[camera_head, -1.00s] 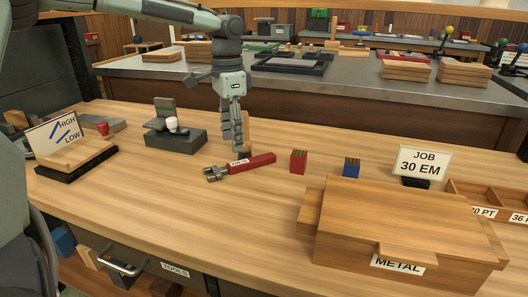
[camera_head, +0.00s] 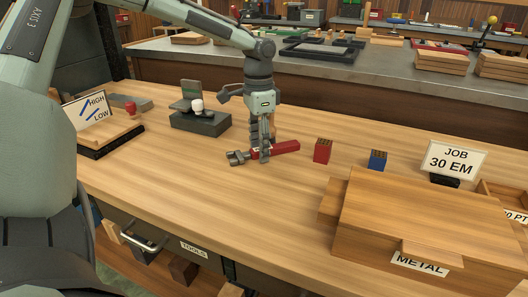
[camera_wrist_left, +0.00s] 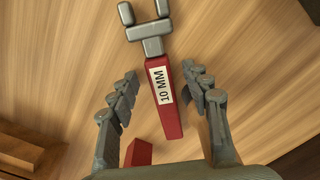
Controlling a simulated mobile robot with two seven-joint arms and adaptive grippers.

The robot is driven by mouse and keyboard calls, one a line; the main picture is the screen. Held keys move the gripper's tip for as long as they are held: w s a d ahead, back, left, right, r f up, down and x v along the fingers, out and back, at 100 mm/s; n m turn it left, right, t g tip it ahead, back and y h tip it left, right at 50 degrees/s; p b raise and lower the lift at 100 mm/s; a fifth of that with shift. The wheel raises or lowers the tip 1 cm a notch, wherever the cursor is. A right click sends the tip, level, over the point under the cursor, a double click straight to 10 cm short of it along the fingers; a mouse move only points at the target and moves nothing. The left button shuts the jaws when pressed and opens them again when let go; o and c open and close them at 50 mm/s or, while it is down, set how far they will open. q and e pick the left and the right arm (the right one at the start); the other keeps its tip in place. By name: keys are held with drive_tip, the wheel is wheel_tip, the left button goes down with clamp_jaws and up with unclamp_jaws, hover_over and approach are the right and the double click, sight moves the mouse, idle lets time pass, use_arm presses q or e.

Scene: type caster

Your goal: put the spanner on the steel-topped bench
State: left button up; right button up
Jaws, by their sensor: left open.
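The spanner (camera_head: 284,147) lies on the wooden bench, with a red handle and a grey open-ended head pointing left. My left gripper (camera_head: 265,155) is over the spanner's handle, pointing down. In the left wrist view my left gripper (camera_wrist_left: 160,98) is open, with a finger on each side of the handle and gaps to it. The steel-topped bench (camera_head: 340,65) stands behind the wooden one. My right gripper is not in view.
A red block (camera_head: 322,151) and a blue block (camera_head: 377,160) stand right of the spanner. A wooden box (camera_head: 420,215) labelled METAL and a JOB 30 EM sign (camera_head: 455,160) are farther right. The steel top holds dark frames (camera_head: 315,51) and wood stacks (camera_head: 441,61).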

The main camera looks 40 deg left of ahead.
use_arm(q)
clamp_jaws()
drive_tip(key=shift+r, duration=0.1)
